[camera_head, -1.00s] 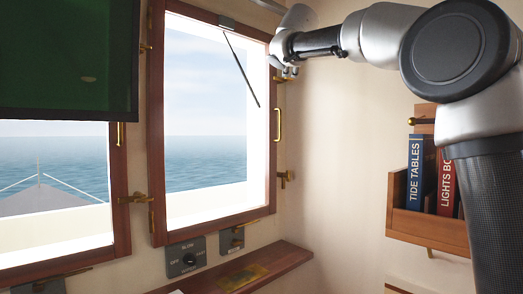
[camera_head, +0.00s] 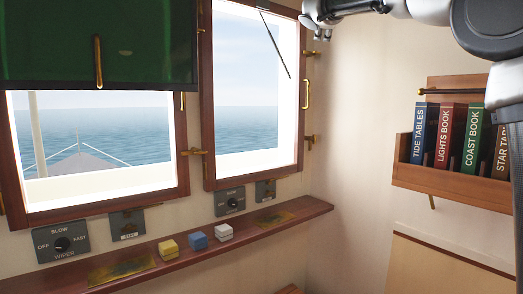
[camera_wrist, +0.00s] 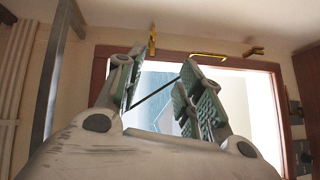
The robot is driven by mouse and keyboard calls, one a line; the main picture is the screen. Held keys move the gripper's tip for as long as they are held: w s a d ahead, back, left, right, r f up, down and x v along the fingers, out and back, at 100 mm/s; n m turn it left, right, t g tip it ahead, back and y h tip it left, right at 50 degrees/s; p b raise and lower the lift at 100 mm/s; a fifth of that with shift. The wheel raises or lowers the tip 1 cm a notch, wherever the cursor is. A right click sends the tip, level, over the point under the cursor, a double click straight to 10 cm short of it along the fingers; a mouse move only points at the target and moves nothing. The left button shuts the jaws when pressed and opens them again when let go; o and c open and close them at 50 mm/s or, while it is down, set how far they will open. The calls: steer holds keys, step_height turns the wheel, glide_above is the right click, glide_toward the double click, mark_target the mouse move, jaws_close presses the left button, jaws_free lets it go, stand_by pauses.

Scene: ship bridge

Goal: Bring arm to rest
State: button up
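My arm (camera_head: 408,8) reaches across the top right of the head view, from the right edge toward the right window. Its silver wrist end (camera_head: 318,12) is cut by the top edge, and the fingers cannot be made out there. In the wrist view my gripper (camera_wrist: 160,68) has its two ridged grey-green fingers spread apart with nothing between them. A bright window pane with a thin dark wiper line shows behind and between the fingers.
A wooden ledge (camera_head: 215,250) below the windows holds yellow (camera_head: 168,249), blue (camera_head: 197,240) and white (camera_head: 223,232) blocks. A wall rack (camera_head: 455,182) with several books stands at right. A green panel (camera_head: 60,45) hangs upper left. Brass handles stick out from the window frames.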

step_height(320, 180, down, 15)
steer(key=d+m+g, duration=0.1)
steer(key=m+g, duration=0.2)
steer(key=g, duration=0.1)
steer(key=s+d+f+m+g, duration=0.4)
steer(key=s+f, duration=0.4)
steer(key=f, duration=0.5)
steer(key=s+d+f+m+g+y, duration=0.1)
steer(key=s+d+f+m, duration=0.1)
steer(key=s+d+f, duration=0.2)
steer(key=s+d+f+m+g, duration=0.1)
steer(key=s+d+f+m, duration=0.1)
steer(key=s+f, duration=0.8)
steer(key=s+d+f+m+g+y, duration=0.1)
steer(key=s+d+f, duration=0.4)
steer(key=s, duration=1.6)
step_height(320, 180, down, 3)
steer(key=shift+s+d+r+m+g+y, duration=0.2)
steer(key=shift+d+m+g+y, duration=0.3)
steer(key=shift+m, duration=0.6)
steer(key=shift+a, duration=0.15)
